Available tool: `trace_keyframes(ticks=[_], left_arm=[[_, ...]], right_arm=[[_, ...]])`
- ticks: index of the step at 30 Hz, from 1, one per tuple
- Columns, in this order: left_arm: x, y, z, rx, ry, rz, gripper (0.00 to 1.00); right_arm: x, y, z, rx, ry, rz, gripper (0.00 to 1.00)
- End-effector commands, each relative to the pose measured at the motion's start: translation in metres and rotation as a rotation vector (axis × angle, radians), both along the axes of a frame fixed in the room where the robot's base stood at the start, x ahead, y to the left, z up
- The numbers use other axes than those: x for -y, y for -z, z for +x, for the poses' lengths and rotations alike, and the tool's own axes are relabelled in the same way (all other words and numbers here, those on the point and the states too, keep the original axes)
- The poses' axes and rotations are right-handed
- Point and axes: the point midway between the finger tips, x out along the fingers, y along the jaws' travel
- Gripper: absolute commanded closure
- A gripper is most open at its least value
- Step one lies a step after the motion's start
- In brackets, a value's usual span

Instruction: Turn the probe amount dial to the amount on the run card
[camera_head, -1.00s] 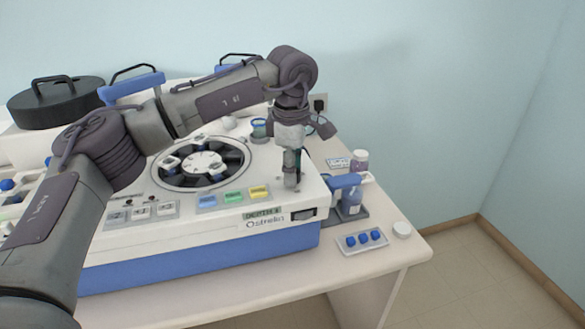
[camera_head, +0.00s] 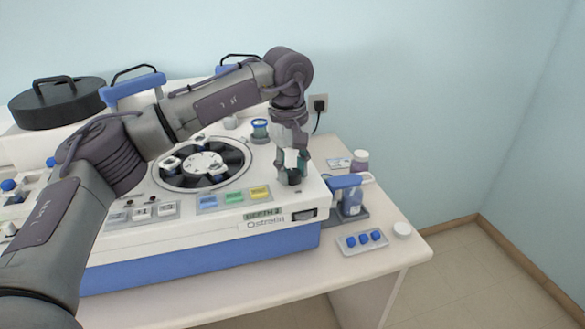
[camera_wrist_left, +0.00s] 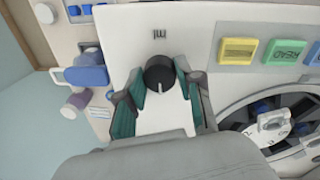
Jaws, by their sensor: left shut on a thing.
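The dial (camera_wrist_left: 160,73) is a round black knob with a white pointer line, seen in the left wrist view on the white top of the stainer (camera_head: 170,237). My left gripper (camera_wrist_left: 162,84) is shut on it, a teal-padded finger on each side. A small display (camera_head: 263,215) on the front edge seems to read "DEPTH 2", but the text is tiny. A small card (camera_head: 338,162) with unreadable print lies behind on the table. My right gripper is not in view.
Yellow (camera_head: 260,192), green and blue buttons lie left of the gripper, by the open carousel (camera_head: 202,164). A bottle with a blue top (camera_head: 352,200), a tray of blue caps (camera_head: 362,241) and a white lid (camera_head: 402,229) stand to the right.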

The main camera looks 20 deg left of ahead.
Motion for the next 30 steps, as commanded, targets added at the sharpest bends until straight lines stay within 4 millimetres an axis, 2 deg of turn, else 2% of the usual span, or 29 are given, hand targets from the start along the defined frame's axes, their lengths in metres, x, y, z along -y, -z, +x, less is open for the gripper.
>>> trace_keyframes(ticks=[7, 21, 22, 26, 30], left_arm=[[-0.0001, 0.0012, -0.0005, -0.003, 0.060, 0.001, 0.99], [-0.0001, 0.0014, -0.0006, -0.004, 0.071, 0.002, 0.99], [-0.0001, 0.0014, -0.0006, -0.004, 0.071, 0.002, 0.59], [-0.0001, 0.0011, -0.0005, -0.003, 0.070, 0.001, 0.39], [-0.0001, 0.0006, -0.0003, -0.002, 0.070, 0.001, 0.39]], right_arm=[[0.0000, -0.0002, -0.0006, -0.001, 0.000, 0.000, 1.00], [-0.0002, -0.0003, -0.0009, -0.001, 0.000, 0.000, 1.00], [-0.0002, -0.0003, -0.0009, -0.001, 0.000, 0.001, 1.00], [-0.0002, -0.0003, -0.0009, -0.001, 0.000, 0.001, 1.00], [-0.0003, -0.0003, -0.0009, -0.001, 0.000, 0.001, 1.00]])
